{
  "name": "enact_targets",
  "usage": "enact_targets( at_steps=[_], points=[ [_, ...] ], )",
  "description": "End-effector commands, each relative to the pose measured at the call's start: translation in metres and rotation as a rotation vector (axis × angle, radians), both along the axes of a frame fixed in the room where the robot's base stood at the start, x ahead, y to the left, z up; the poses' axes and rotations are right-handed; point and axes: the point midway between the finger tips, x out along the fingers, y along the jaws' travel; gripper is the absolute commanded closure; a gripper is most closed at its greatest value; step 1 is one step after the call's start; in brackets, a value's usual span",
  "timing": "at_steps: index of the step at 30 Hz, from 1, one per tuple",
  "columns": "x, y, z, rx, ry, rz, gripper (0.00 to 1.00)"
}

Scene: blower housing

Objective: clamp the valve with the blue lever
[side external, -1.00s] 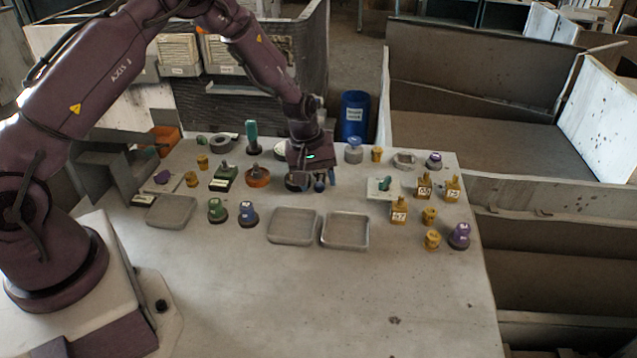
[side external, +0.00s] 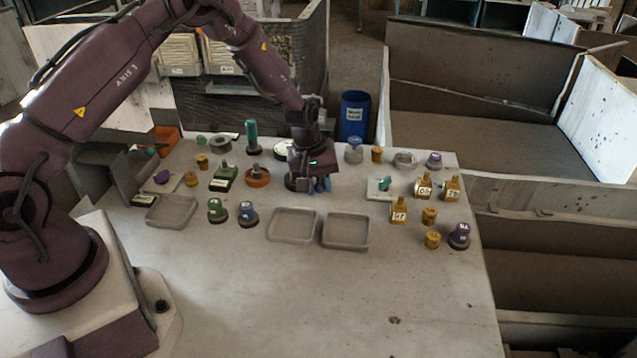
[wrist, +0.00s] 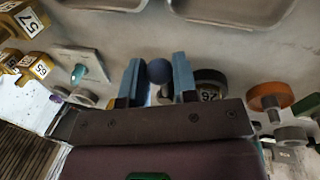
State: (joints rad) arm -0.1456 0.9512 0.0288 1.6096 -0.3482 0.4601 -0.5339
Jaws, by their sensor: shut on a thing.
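My gripper (side external: 320,185) is low over the back middle of the table, with two light blue fingers pointing down. In the wrist view my gripper (wrist: 160,78) is shut on a dark blue round knob (wrist: 159,71), with one finger against each side. What lies under the knob is hidden, so I cannot tell if it belongs to a valve or lever. A dark round part with a number label (wrist: 209,84) stands close beside the right finger in the wrist view. A grey part with a blue top (side external: 354,149) stands apart, right of my gripper in the side view.
Two empty grey trays (side external: 294,239) (side external: 345,246) lie in front of my gripper. An orange round part (side external: 257,178) is to the left. A pale plate with a teal lever (side external: 383,194) and yellow numbered blocks (side external: 398,214) are to the right. The front of the table is clear.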

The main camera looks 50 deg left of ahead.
Motion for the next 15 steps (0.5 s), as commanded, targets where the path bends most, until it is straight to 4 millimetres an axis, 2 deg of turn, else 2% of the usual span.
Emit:
enact_targets(
  at_steps=[8,15],
  points=[
    [0.007,-0.007,0.000,0.000,0.001,0.127,1.00],
    [0.020,-0.014,0.000,0.001,0.000,0.335,1.00]
  ],
)
